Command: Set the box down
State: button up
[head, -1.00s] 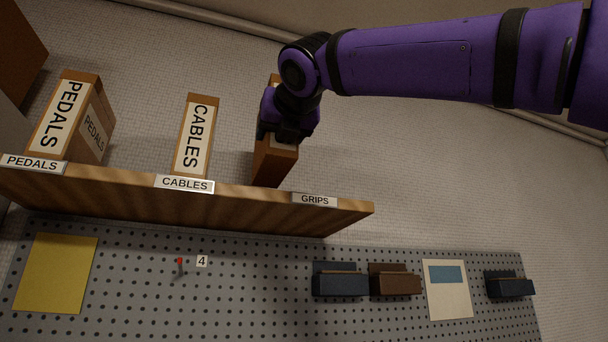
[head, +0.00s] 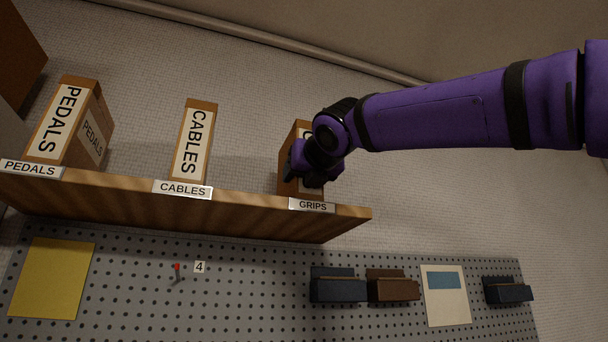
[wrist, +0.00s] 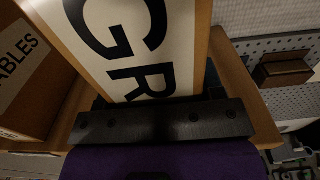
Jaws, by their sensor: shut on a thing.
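The box in my gripper is brown cardboard with a white label; in the head view the box (head: 288,166) stands at the right part of the wooden shelf, behind the GRIPS tag (head: 312,205). In the wrist view the label on the box (wrist: 135,45) shows large letters "GR". My gripper (head: 310,178) is shut on this box and covers most of its front. The box's lower edge meets the shelf line in the head view; whether it rests on the shelf (head: 240,215) I cannot tell. The fingertips are hidden.
A CABLES box (head: 194,142) and a PEDALS box (head: 72,122) stand farther left on the shelf, behind their tags. Below is a pegboard (head: 240,300) with a yellow sheet (head: 53,278), a red-tipped peg (head: 177,270) and small dark holders (head: 338,287). The shelf's right end is bare.

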jog(key=o, duration=1.2)
jog(key=shift+f, duration=0.1)
jog(key=shift+c, duration=0.2)
jog(key=shift+s, duration=0.15)
jog(key=v, duration=1.1)
jog(key=shift+s, duration=0.35)
jog(key=shift+d, duration=0.2)
